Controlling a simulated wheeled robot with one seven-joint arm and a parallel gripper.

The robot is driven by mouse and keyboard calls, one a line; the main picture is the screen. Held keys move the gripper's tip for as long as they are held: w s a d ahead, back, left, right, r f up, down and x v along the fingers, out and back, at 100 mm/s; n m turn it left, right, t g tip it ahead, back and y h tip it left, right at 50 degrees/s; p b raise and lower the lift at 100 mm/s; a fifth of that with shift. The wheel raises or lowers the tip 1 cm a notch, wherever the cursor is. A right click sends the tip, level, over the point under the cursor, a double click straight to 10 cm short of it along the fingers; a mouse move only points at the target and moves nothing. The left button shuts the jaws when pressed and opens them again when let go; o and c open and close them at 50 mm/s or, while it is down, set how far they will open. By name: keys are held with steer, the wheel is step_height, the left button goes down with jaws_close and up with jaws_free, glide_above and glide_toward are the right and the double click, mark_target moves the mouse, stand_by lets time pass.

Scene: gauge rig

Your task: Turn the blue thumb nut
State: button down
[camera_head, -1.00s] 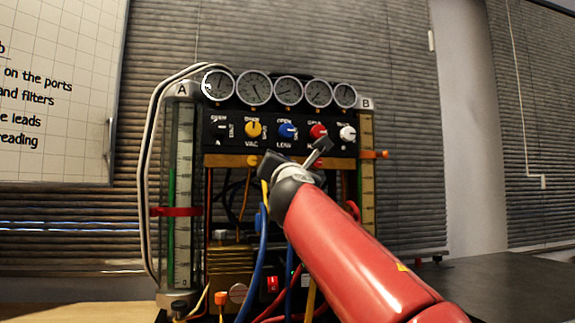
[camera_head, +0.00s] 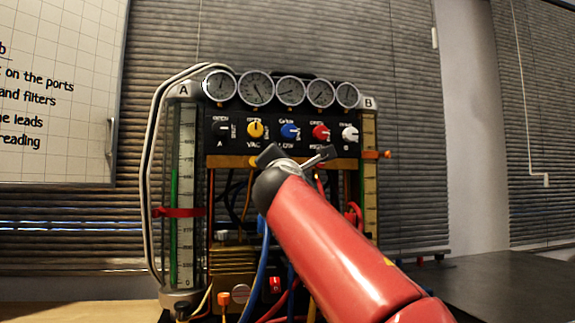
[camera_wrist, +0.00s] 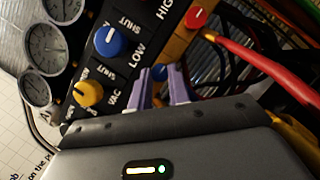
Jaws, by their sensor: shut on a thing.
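The blue thumb nut (camera_wrist: 159,73) shows small between my fingertips in the wrist view, at the brass rail below the valve panel. My gripper (camera_wrist: 161,80) has its purple fingers closed around it. In the head view my gripper (camera_head: 296,157) is in front of the rail, below the blue knob, and hides the nut. The blue knob (camera_head: 290,131) is a separate, larger part on the black panel; it also shows in the wrist view (camera_wrist: 110,41), apart from my fingers.
Yellow (camera_head: 255,130), red (camera_head: 321,132) and white (camera_head: 350,133) knobs sit along the panel, with several gauges above. A red fitting with a red lead (camera_wrist: 240,57) is close to my fingers. Blue, yellow and red hoses hang below the rail.

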steer(key=c, duration=1.3)
jaws_free()
steer(key=b+v, duration=0.3)
steer(key=v, duration=0.4)
steer(key=shift+s+f, duration=0.15)
steer(key=shift+s, duration=0.25)
steer(key=shift+s, duration=0.1)
